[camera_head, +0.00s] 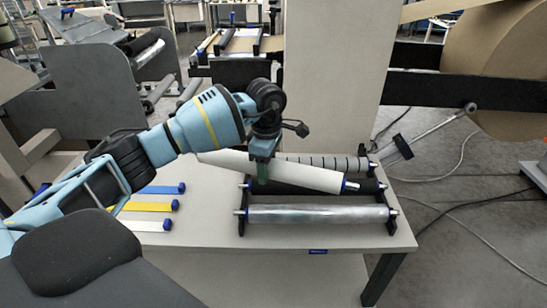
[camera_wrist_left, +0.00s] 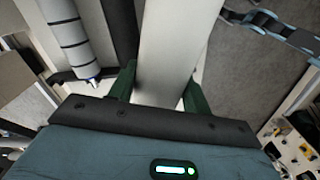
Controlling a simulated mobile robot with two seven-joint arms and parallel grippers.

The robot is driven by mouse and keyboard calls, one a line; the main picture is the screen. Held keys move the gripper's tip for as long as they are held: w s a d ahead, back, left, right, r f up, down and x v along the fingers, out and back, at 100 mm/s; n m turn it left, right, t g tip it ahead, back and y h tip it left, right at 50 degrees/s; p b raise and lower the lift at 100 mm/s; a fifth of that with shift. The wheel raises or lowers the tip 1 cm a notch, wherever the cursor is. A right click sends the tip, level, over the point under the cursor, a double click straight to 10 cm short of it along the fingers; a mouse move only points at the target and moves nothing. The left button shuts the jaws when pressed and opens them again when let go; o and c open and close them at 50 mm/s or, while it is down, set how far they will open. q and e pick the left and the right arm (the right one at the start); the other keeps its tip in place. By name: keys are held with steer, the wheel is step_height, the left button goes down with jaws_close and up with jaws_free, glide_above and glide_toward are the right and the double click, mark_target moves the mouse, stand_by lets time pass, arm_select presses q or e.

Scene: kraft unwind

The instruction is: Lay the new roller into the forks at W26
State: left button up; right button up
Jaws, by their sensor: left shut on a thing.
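My left gripper (camera_head: 262,170) is shut on a plain white roller (camera_head: 310,175), which it holds tilted above a table, right end lower in the picture. In the left wrist view, the roller (camera_wrist_left: 165,60) runs between the green fingers of the gripper (camera_wrist_left: 158,92). Under and beside it on the table is a black fork rack (camera_head: 391,226) with a shiny silver roller (camera_head: 318,214) at the front. A grey roller with dark bands (camera_head: 320,162) lies behind and also shows in the wrist view (camera_wrist_left: 72,38). No W26 label is readable. My right gripper is not in view.
The pale table (camera_head: 205,222) also carries a blue strip (camera_head: 160,190), a yellow strip (camera_head: 145,207) and a white strip (camera_head: 145,226) at the left. A pale upright panel (camera_head: 335,75) stands behind. A large kraft roll (camera_head: 505,75) is at the right.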

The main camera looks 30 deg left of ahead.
arm_select(q)
steer(key=s+d+f+m, duration=0.2)
steer(key=s+d+m, duration=0.4)
steer(key=s+m, duration=0.4)
steer(key=s+d+f+m, duration=0.3)
steer(key=s+d+m, duration=0.2)
steer(key=s+m, duration=0.5)
steer(key=shift+d+f+m+p, duration=0.25)
steer(key=shift+d+m+p, duration=0.1)
steer(key=shift+m+p, duration=0.05)
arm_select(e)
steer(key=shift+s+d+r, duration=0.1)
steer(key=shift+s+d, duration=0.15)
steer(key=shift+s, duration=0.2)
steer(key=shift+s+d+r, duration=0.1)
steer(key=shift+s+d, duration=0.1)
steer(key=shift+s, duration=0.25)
arm_select(q)
steer(key=shift+s, duration=0.1)
